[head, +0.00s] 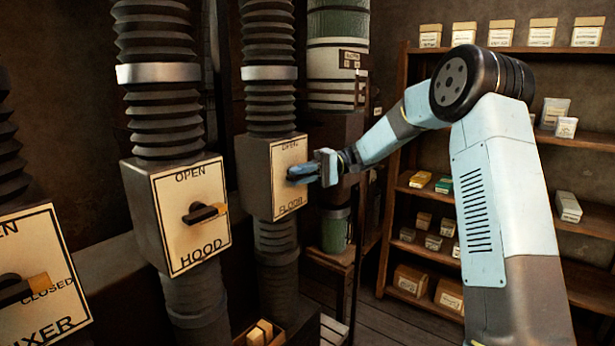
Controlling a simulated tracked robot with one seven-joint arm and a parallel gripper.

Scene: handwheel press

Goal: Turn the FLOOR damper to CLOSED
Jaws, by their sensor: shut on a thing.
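The FLOOR damper box (286,200) is on the duct at the middle of the head view. Its pale plate reads FLOOR at the bottom, and the word at the top is partly legible as OPEN. My gripper (300,176) is at the front of this plate, over its middle. It is shut on the FLOOR damper handle, which the fingers hide. I cannot tell the handle's angle. The CLOSED mark on this plate is not visible behind my gripper.
The HOOD damper (190,235) stands to the left, its dark handle pointing right with a yellow tip. The MIXER damper (30,300) is at the far left. Shelves (395,200) with boxes stand behind my arm.

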